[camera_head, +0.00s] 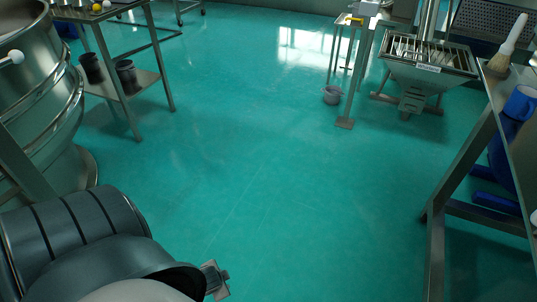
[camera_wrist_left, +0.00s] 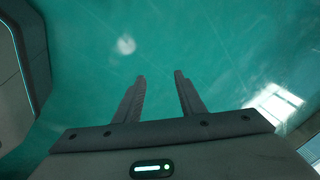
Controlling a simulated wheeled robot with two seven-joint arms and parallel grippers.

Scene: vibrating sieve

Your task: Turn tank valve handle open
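I cannot pick out a tank valve handle in either view. A large round steel vessel (camera_head: 38,95) stands at the left edge of the head view, with a small white ball-shaped knob (camera_head: 15,57) in front of it. My left gripper (camera_wrist_left: 159,75) shows in the left wrist view, its two dark fingers apart with nothing between them, above green floor. In the head view, dark rounded parts of my own body fill the lower left. A small metal piece (camera_head: 215,279) sticks out beside them; I cannot tell what it is. My right gripper is not in view.
A steel table (camera_head: 128,85) with dark pots on its lower shelf stands back left. A steel bench (camera_head: 437,225) with a brush and blue jug is at right. The middle floor is clear.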

